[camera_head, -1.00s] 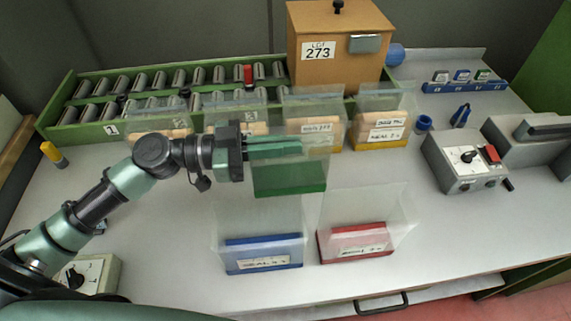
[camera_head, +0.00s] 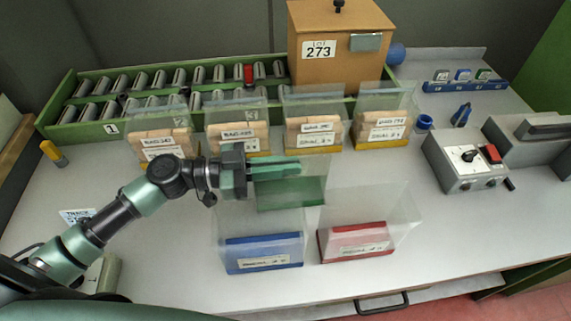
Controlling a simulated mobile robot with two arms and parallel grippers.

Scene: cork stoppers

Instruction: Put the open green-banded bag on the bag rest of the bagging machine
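The clear green-banded bag (camera_head: 292,195) is in the middle of the camera_head view, behind the blue-banded bag. My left gripper (camera_head: 275,168) lies across its upper part, with green fingers close together. The fingers appear shut on the bag's clear film; the exact grip is hard to see through it. Whether the bag touches the table is unclear. A grey machine (camera_head: 535,140) with a dark bar stands at the right, beside a grey control box (camera_head: 465,160) with a dial and red switch. I cannot tell which part is the bag rest. My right gripper is out of view.
A blue-banded bag (camera_head: 264,253) and a red-banded bag (camera_head: 355,242) stand at the front. Several filled yellow-banded bags, one at the right (camera_head: 385,133), line the green roller rack (camera_head: 85,128). The wooden LOT 273 box (camera_head: 335,70) stands behind. The right-front table is clear.

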